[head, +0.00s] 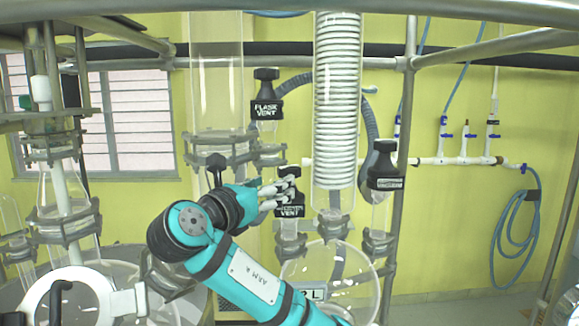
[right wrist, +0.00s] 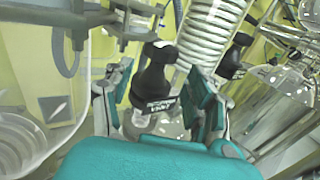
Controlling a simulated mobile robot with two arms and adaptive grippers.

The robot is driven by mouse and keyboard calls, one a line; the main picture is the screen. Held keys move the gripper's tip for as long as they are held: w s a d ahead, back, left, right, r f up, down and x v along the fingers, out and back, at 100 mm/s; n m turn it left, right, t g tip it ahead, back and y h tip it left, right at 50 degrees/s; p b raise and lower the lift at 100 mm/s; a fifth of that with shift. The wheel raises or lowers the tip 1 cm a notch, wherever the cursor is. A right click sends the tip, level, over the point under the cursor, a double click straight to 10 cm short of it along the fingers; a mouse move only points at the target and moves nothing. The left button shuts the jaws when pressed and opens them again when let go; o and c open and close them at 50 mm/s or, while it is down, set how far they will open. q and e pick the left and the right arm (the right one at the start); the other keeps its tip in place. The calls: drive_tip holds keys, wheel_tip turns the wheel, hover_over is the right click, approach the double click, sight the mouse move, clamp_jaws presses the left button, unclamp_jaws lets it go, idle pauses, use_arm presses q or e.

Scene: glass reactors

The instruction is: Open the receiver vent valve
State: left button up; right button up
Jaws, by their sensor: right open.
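The receiver vent valve (head: 290,210) is a black knob with a white label, above a clamped glass neck in the middle of the head view. My right gripper (head: 278,192) is at the valve and partly covers it. In the right wrist view the black valve knob (right wrist: 153,82) stands tilted between the two spread fingers of my right gripper (right wrist: 158,88). The gripper is open, with a finger on either side of the knob. Whether a finger touches it I cannot tell. My left gripper is not in view.
The flask vent valve (head: 265,95) is above and left. Another black valve (head: 385,178) is to the right. The glass coil condenser (head: 338,100) stands close behind my gripper, above the round receiver flask (head: 345,280). A metal frame post (head: 404,150) stands to the right.

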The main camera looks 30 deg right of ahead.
sight(282, 171)
drive_tip(key=p+x, duration=0.2)
drive_tip(key=x, duration=0.4)
drive_tip(key=shift+w+d+r, duration=0.15)
drive_tip(key=shift+d, duration=0.25)
drive_tip(key=shift+w+d+p, duration=0.15)
drive_tip(key=shift+d+p, duration=0.15)
drive_tip(key=shift+w+d, duration=0.3)
drive_tip(key=shift+d, duration=0.1)
drive_tip(key=c, duration=0.9)
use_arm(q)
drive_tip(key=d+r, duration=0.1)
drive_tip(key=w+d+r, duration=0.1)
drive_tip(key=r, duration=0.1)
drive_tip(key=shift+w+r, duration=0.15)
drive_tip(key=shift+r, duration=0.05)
use_arm(e)
drive_tip(key=shift+f, duration=0.25)
drive_tip(key=shift+c, duration=0.4)
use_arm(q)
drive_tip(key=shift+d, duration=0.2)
